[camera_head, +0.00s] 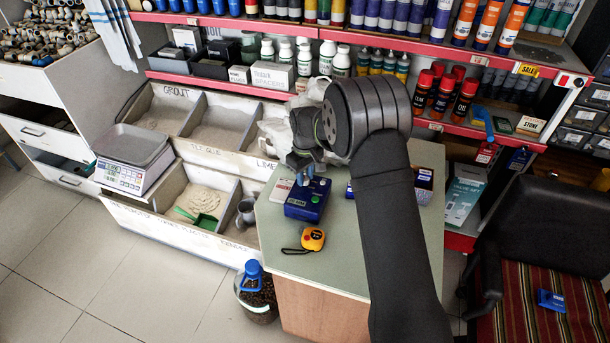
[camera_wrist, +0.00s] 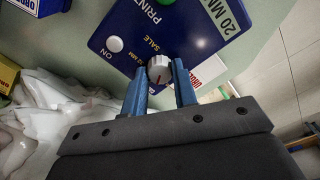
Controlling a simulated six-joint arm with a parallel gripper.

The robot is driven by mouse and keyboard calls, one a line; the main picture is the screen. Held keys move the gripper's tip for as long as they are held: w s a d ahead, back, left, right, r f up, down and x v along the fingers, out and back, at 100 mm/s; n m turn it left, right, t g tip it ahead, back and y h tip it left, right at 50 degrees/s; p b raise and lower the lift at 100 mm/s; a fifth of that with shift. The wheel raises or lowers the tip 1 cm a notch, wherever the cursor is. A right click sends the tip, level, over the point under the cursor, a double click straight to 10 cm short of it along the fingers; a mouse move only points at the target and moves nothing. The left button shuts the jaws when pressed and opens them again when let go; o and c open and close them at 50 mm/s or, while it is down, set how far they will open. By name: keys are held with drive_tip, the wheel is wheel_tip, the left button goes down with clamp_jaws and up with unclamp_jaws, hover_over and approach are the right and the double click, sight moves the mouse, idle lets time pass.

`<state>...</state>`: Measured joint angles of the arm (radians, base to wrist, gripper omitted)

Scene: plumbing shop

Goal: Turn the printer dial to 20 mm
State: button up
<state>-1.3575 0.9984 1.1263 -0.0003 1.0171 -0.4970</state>
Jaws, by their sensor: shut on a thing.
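The blue printer (camera_head: 307,200) sits on the green-topped counter (camera_head: 345,262). My gripper (camera_wrist: 160,80) is shut on the dial, one blue finger on each side. In the head view my gripper (camera_head: 305,175) is over the printer and hides the dial. The dial's exact setting is hard to read.
A yellow tape measure (camera_head: 313,239) lies in front of the printer. Crumpled white plastic (camera_wrist: 50,120) and small boxes lie around it. A red shelf (camera_head: 465,140) with bottles and cans stands behind. The counter's front is mostly clear.

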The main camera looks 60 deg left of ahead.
sight(305, 178)
drive_tip(key=n, duration=0.5)
idle(0.5)
drive_tip(key=o, duration=1)
wheel_tip(305, 178, up, 18)
drive_tip(key=shift+f, duration=0.25)
drive_tip(key=shift+f, duration=0.1)
wheel_tip(305, 178, down, 17)
drive_tip(key=shift+f, duration=0.2)
idle(0.4)
drive_tip(key=shift+r, duration=0.15)
